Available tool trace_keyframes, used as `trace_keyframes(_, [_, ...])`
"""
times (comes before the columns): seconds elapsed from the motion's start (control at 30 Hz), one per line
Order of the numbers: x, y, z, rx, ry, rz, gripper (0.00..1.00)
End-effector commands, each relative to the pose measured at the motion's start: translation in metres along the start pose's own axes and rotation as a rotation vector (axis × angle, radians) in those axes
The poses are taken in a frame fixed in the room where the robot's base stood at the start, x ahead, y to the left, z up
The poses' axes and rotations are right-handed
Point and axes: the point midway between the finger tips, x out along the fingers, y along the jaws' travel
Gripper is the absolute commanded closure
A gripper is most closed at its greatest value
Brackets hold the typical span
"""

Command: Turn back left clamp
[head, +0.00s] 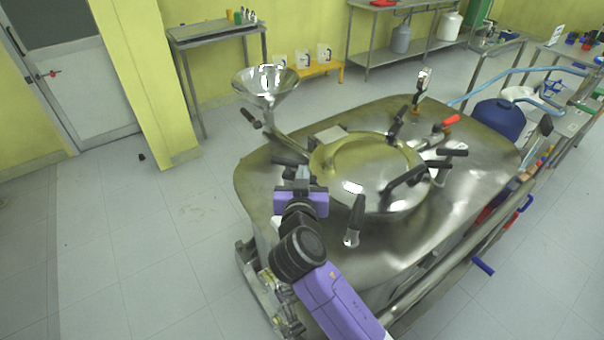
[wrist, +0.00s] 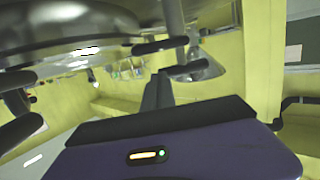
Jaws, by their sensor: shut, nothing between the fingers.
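The reactor's round steel lid (head: 365,165) has several clamps with black handles around its rim. A dark handle (head: 288,158) at the lid's left, on the funnel side, appears to be the back left clamp. My gripper (head: 291,175) is beside this handle, its purple body just in front of it. In the wrist view, the shut, empty fingers (wrist: 158,82) point towards a black handle (wrist: 160,45) beside the lid (wrist: 65,45). I cannot tell whether they touch it. The clamp's base is partly hidden.
A steel funnel (head: 266,86) rises behind my gripper, with a black valve handle (head: 250,118). A front clamp (head: 355,218) stands to the right of my wrist. The lid's handle (head: 404,181) and a red-handled valve (head: 446,122) are farther right.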

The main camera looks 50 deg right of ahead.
Motion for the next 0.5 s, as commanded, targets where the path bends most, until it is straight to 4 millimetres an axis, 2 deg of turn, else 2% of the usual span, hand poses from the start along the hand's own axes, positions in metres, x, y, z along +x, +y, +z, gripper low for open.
trace_keyframes(0.5, [0.0062, 0.0068, -0.0009, -0.017, 0.001, -0.086, 1.00])
